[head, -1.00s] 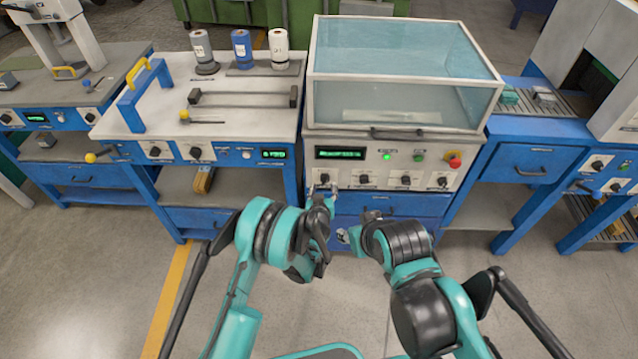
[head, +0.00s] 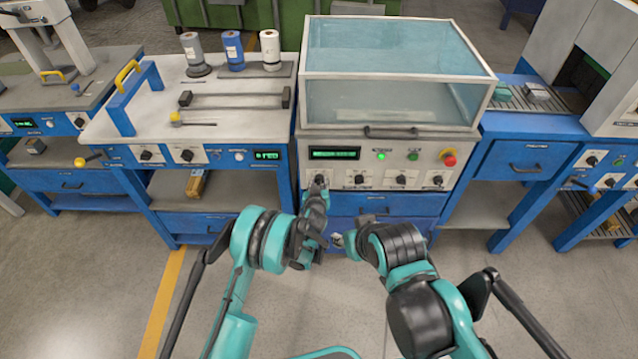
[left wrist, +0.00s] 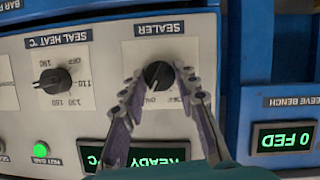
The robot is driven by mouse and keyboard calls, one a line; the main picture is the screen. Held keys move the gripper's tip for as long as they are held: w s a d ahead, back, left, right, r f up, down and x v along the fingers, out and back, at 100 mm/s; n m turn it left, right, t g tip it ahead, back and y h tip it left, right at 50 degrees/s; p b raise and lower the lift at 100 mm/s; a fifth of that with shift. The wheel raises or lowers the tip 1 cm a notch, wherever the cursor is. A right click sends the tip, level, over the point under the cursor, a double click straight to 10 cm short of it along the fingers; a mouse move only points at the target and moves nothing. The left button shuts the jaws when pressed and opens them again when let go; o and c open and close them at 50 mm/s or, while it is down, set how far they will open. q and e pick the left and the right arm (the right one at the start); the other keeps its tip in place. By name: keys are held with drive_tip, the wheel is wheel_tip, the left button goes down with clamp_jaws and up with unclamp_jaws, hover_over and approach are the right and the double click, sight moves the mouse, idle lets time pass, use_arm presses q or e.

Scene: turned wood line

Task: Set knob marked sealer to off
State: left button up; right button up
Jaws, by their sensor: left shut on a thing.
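The sealer knob (left wrist: 158,75) is a round black knob on a white plate marked SEALER, upside down in the left wrist view. In the head view it is the leftmost knob on the sealing machine's front, mostly covered by my left gripper (head: 319,184). In the left wrist view my left gripper (left wrist: 158,85) has a fingertip on each side of the knob and is shut on it. The OFF lettering beside the knob is partly hidden by a finger, and I cannot tell the pointer's exact direction. My right gripper (head: 340,240) is low in front of the machine; its fingers are unclear.
The seal heat knob (left wrist: 57,80) is beside the sealer knob. A green display (left wrist: 150,157) reads READY, and a green lamp (head: 381,156) is lit. A red button (head: 449,158) is at the panel's right. The sleeve bench display (left wrist: 285,138) reads 0 FED.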

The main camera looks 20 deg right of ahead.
use_arm(q)
drive_tip(key=n+h, duration=0.1)
drive_tip(key=n, duration=0.1)
drive_tip(key=n+h, duration=0.1)
drive_tip(key=shift+w+a+f+n+h, duration=0.1)
drive_tip(key=shift+w+a+n+h, duration=0.05)
drive_tip(key=shift+a+n+h, duration=0.2)
drive_tip(key=n+h, duration=0.1)
drive_tip(key=n, duration=0.1)
drive_tip(key=n+h, duration=0.1)
drive_tip(key=n, duration=0.2)
drive_tip(key=shift+f+h, duration=0.15)
drive_tip(key=shift+h, duration=0.1)
idle(0.8)
drive_tip(key=o, duration=1.2)
drive_tip(key=shift+c, duration=0.2)
drive_tip(key=shift+d, duration=0.1)
